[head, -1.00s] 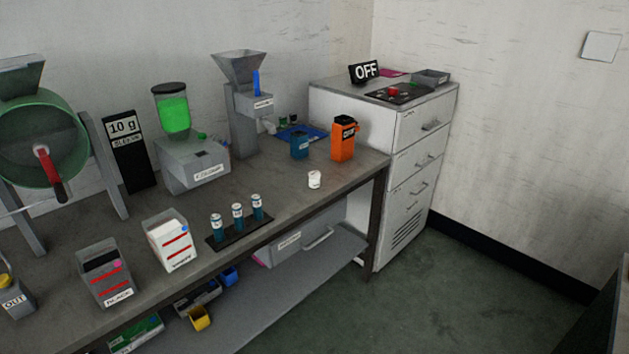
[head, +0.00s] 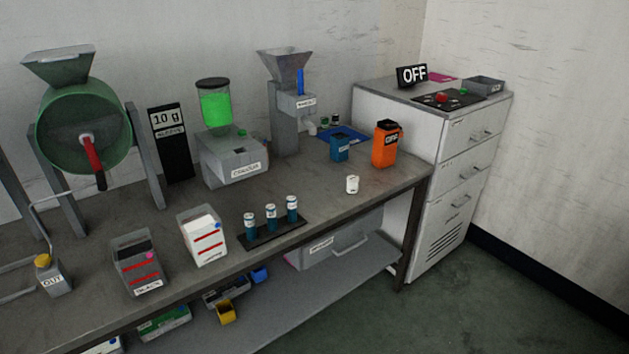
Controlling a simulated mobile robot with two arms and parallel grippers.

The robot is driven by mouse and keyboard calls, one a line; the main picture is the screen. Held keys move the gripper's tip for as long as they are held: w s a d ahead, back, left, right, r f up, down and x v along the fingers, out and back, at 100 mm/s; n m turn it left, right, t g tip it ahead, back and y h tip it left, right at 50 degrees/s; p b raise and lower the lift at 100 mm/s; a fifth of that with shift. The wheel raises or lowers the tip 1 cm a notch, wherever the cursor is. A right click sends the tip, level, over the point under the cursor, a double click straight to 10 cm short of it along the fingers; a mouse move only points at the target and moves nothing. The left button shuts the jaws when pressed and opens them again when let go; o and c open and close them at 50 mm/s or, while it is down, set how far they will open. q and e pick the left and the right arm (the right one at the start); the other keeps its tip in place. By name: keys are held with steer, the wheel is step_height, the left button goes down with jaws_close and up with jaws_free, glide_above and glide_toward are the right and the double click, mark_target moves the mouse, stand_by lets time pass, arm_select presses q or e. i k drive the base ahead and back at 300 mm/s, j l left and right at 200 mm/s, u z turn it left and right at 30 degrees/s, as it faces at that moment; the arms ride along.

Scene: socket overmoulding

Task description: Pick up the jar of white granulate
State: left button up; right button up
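The jar of white granulate (head: 204,238) is an open grey-walled box with white filling, red lines and a label on its front. It stands upright on the workbench (head: 335,214), near the front edge. A similar jar of black granulate (head: 137,265), labelled BLACK, stands to its left. A dark rack (head: 277,235) with several blue, white-capped vials stands close on its right. Neither of my grippers is in view.
Behind are a green drum with a red handle (head: 84,136), a 10 g sign (head: 171,146), a dispenser with green filling (head: 234,162) and a hopper machine (head: 285,103). A small white cup (head: 352,185) and an orange container (head: 385,145) stand right. Bare bench lies behind the jars.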

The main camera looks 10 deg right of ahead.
mark_target(353, 181)
steer(key=i+l+u, duration=0.2)
steer(key=l, duration=0.2)
steer(key=l+u, duration=0.15)
steer(key=l, duration=0.2)
steer(key=i+l+u, duration=0.2)
steer(key=l, duration=0.2)
steer(key=l+u, duration=0.2)
steer(key=l, duration=0.25)
